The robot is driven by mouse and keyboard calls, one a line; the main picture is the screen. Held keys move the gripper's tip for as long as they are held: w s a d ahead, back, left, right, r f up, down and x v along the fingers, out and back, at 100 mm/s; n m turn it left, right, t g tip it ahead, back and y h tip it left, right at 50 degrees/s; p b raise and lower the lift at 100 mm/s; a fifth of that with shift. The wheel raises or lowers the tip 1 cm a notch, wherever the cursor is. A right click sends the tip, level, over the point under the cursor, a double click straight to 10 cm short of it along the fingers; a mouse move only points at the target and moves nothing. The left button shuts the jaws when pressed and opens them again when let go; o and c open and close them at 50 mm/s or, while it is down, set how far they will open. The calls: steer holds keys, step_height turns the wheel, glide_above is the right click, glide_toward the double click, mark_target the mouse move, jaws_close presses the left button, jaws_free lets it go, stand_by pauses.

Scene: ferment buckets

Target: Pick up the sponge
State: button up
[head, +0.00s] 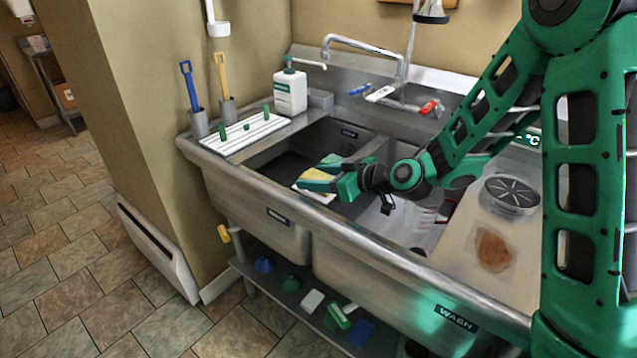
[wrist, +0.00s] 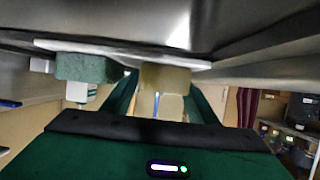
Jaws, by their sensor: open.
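A yellow sponge (head: 314,174) rests on a small white tray (head: 318,196) at the sink's divider, next to a green pad (head: 331,159). My gripper (head: 323,177) is open at the sponge. In the wrist view, which looks upside down, the sponge (wrist: 165,78) shows as a tan block between the two dark green fingers of my gripper (wrist: 160,90). The green pad (wrist: 86,68) stands outside the fingers, to the left. The tray (wrist: 120,50) shows as a white strip. I cannot tell whether the fingers touch the sponge.
The steel sink (head: 260,205) has deep basins around the tray. A white soap bottle (head: 290,92), a ribbed white rack (head: 243,133) and two upright brushes stand at the back left. A faucet (head: 362,45) arches behind. A measuring jug (head: 422,212) is in the basin below my wrist.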

steer(key=shift+w+a+f, duration=0.1)
steer(key=shift+w+a, duration=0.05)
steer(key=shift+a, duration=0.1)
steer(key=c, duration=0.8)
